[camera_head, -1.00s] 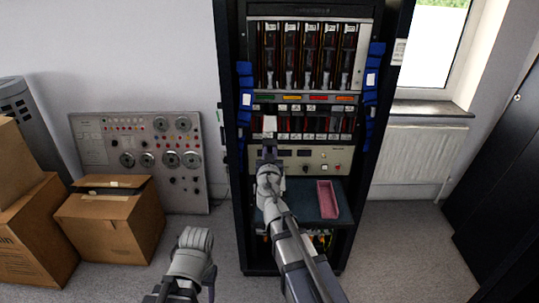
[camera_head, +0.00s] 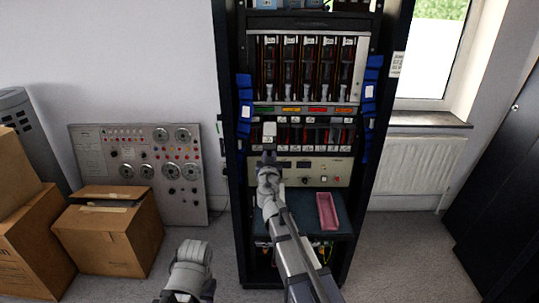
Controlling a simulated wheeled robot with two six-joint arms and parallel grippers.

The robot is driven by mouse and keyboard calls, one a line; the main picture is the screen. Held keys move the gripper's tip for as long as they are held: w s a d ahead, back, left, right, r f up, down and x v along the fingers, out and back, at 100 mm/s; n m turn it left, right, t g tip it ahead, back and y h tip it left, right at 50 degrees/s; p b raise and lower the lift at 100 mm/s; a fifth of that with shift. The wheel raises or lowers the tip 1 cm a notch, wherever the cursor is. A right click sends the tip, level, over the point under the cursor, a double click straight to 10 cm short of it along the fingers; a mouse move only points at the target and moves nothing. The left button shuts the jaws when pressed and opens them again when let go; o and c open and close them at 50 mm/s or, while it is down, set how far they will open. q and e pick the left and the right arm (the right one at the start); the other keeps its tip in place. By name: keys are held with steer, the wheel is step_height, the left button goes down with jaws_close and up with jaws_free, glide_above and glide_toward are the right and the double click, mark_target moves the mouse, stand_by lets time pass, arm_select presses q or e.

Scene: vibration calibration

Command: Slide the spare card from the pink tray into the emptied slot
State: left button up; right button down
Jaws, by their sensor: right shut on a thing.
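The rack (camera_head: 235,190) holds a row of tall card modules in its upper bay and a lower row of card slots (camera_head: 310,136) with white labels. My right gripper (camera_head: 268,156) is in front of the left end of the lower row, shut on a pale card (camera_head: 269,132) that stands upright above it. The card covers part of that row; I cannot tell if it is inside a slot. The pink tray (camera_head: 328,228) lies on the dark shelf below, to the right of my right arm, and looks empty. My left arm shows at the bottom; its gripper is not visible.
A control panel (camera_head: 327,170) with knobs sits just under the lower row. Blue bundles (camera_head: 245,105) hang on both rack posts. Cardboard boxes (camera_head: 95,240) and a grey instrument panel (camera_head: 140,135) stand at left. A radiator (camera_head: 412,165) is at right.

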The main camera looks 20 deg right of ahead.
steer(key=shift+w, duration=0.15)
stand_by(0.5)
steer(key=shift+x, duration=2.35)
steer(key=shift+x, duration=2)
steer(key=shift+d+f, duration=0.1)
steer(key=shift+x, duration=3)
steer(key=shift+w+f, duration=0.1)
steer(key=shift+w, duration=0.1)
steer(key=shift+w+d, duration=0.2)
steer(key=shift+w, duration=0.5)
steer(key=shift+w+d, duration=0.2)
steer(key=shift+w, duration=0.4)
